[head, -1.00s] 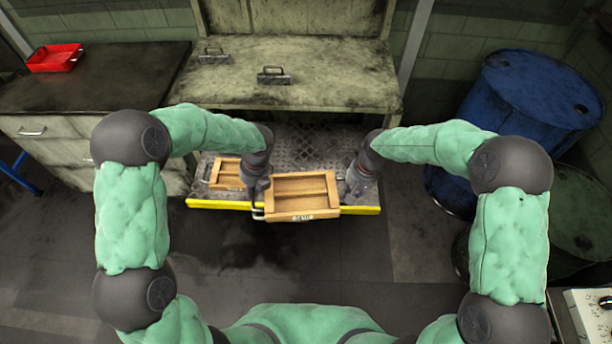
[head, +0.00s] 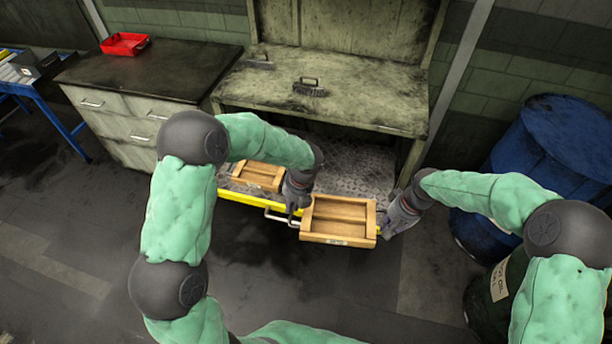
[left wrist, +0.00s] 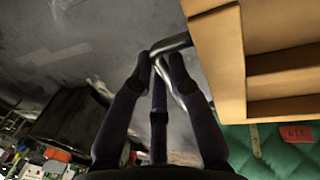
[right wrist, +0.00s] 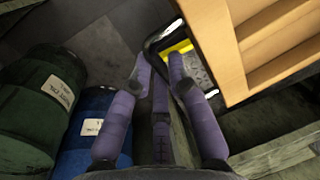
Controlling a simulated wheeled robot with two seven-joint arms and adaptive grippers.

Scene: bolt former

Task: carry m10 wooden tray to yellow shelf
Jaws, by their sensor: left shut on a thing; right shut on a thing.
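A wooden tray (head: 338,240) with a divider and a small label, too small to read, is held level between my grippers, in front of the yellow shelf. My left gripper (head: 292,212) is shut on its left metal handle, which the left wrist view shows as a bent bar (left wrist: 178,42) between the fingers. My right gripper (head: 388,226) is shut on the opposite handle (right wrist: 158,38), largely hidden in the head view. The yellow shelf (head: 350,168) is the low metal plate with a yellow front edge under the workbench. The held tray and my arms cover part of it.
A second wooden tray (head: 258,176) sits on the shelf's left part. The workbench (head: 350,100) stands above the shelf. A drawer cabinet (head: 120,112) with a red bin (head: 125,44) is at left, a blue drum (head: 555,140) at right. Floor in front is clear.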

